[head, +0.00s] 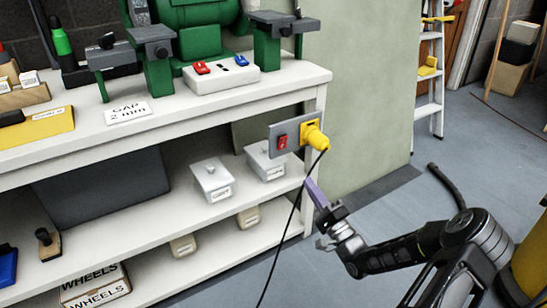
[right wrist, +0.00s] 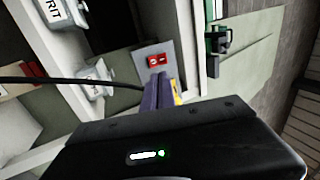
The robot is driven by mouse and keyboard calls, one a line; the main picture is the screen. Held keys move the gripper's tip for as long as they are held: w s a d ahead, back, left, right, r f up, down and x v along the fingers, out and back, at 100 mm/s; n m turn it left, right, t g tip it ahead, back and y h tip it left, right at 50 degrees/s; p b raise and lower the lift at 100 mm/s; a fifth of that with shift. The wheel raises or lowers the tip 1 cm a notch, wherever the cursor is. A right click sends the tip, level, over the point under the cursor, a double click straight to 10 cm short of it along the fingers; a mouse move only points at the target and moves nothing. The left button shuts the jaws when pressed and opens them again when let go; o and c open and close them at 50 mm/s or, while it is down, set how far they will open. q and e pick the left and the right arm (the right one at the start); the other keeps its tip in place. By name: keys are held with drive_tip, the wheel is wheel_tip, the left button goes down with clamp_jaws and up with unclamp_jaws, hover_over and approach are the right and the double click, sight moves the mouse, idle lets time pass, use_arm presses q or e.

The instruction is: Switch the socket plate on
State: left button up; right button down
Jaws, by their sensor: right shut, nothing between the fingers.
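The grey socket plate (head: 295,129) is fixed at the bench's right front corner, below the worktop. It carries a red rocker switch (head: 282,142) on its left and a yellow plug (head: 317,137) with a black cable on its right. My right gripper (head: 311,184) has purple fingers, shut and empty, pointing up toward the plate from below and apart from it. In the right wrist view, the fingers (right wrist: 160,80) lie just below the red switch (right wrist: 158,61) and partly cover the yellow plug (right wrist: 176,92). The switch's position cannot be told. My left gripper is not in view.
The black cable (head: 290,222) hangs from the plug, left of my right gripper. Grey lidded boxes (head: 212,179) stand on the shelf to the left. A red-and-blue-switched white box (head: 221,78) sits on the worktop. Floor to the right is mostly clear.

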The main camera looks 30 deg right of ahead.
drive_tip(key=shift+s+d+r, duration=0.1)
drive_tip(key=shift+d+r, duration=0.05)
drive_tip(key=shift+d, duration=0.1)
drive_tip(key=b, duration=0.3)
approach(283, 140)
drive_tip(key=x, duration=0.6)
drive_tip(key=shift+w+r, duration=0.15)
drive_tip(key=shift+w, duration=0.15)
drive_tip(key=shift+w+r, duration=0.1)
